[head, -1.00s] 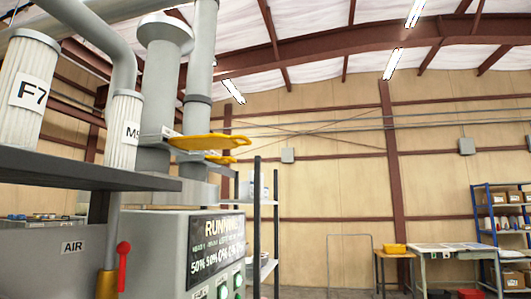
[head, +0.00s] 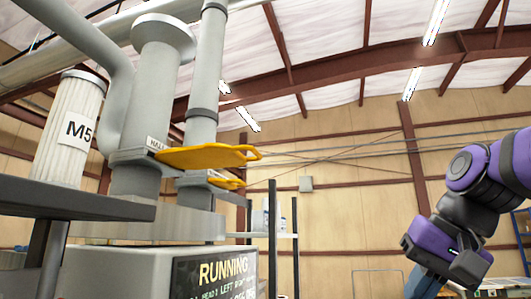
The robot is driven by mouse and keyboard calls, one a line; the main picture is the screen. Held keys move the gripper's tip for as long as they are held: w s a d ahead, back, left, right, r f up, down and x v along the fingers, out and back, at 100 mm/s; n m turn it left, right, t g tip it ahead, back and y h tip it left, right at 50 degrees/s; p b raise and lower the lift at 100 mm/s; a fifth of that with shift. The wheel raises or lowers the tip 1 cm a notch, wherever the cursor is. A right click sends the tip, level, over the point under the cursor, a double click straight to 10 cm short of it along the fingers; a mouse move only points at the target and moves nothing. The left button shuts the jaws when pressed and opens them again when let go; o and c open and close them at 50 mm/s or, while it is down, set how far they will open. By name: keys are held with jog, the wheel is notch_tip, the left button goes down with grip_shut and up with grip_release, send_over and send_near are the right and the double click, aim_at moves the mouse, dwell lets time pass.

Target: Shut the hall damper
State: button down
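The hall damper is a yellow slide plate (head: 203,157) with a loop handle at its right end. It sticks out to the right from a grey duct collar marked with a partly readable "HALL" label (head: 157,143). A second yellow damper plate (head: 226,183) sits lower and behind, on the neighbouring grey duct. My purple arm (head: 480,175) is at the right of the head view, well apart from both dampers. Its end runs down past the bottom edge, and I cannot see my gripper's fingers.
A grey cabinet with a "RUNNING" display (head: 222,270) stands below the ducts. A shelf rack (head: 272,230) stands behind. Open air lies between the damper handle and my arm.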

jog(key=w+a+r+y, duration=0.2)
jog(key=w+r+y, duration=0.15)
jog(key=r, duration=0.65)
jog(key=w+a+r+y, duration=0.3)
jog(key=w+r, duration=0.2)
jog(key=r, duration=0.4)
jog(key=w+a+r+y, duration=0.2)
jog(key=w+r+y, duration=0.2)
jog(key=r, duration=0.6)
jog(key=x, duration=1.4)
jog(key=shift+f+m+g, duration=0.2)
jog(key=shift+m+g, duration=0.1)
jog(key=shift+s, duration=0.1)
